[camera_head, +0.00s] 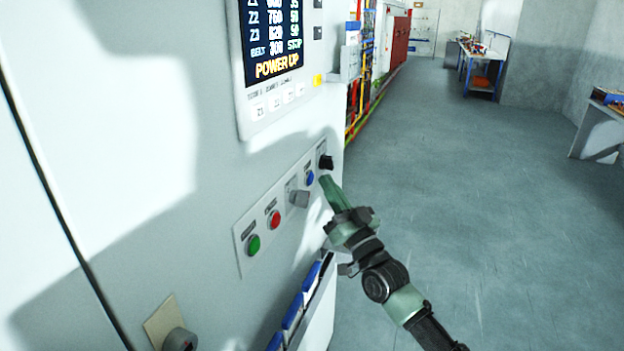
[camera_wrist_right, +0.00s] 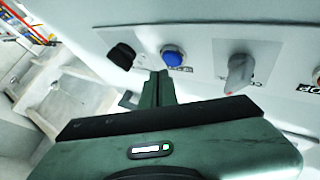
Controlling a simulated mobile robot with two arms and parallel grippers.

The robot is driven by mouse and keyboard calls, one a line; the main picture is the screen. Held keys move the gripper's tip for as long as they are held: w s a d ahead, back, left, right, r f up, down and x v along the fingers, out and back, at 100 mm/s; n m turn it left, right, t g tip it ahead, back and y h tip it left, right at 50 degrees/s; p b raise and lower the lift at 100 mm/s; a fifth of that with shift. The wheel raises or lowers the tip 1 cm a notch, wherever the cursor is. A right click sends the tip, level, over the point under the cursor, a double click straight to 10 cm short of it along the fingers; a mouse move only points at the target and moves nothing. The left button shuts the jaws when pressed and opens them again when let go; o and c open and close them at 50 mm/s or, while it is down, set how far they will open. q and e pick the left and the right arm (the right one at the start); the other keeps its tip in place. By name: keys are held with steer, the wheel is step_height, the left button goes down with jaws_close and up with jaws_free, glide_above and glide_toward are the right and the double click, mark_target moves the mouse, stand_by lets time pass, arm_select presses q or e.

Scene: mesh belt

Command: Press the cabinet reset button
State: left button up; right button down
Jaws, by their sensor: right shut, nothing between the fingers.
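The white cabinet's button strip (camera_head: 243,228) carries a green button (camera_head: 254,245), a red button (camera_head: 275,220), a grey selector knob (camera_head: 299,198), a blue button (camera_head: 310,177) and a black knob (camera_head: 326,162). The labels are too small to read. My right gripper (camera_head: 324,179) is shut and empty, its tips close beside the blue button. In the right wrist view the gripper tips (camera_wrist_right: 160,74) are just below the blue button (camera_wrist_right: 173,55), between the black knob (camera_wrist_right: 121,56) and the grey knob (camera_wrist_right: 238,72). I cannot tell whether they touch. My left gripper is out of view.
A display (camera_head: 272,40) reading "POWER UP" sits above the strip. Blue-edged items (camera_head: 292,311) stick out below it, and a round grey fitting (camera_head: 180,339) is at the lower left. The floor (camera_head: 480,200) to the right is clear, with workbenches (camera_head: 483,62) farther back.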

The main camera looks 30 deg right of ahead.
steer(key=shift+w+a, duration=0.3)
steer(key=shift+w, duration=0.05)
steer(key=shift+w+a, duration=0.3)
stand_by(1.1)
steer(key=shift+s+d, duration=0.55)
steer(key=shift+s, duration=0.1)
steer(key=shift+s+d, duration=1.65)
steer(key=shift+s, duration=0.25)
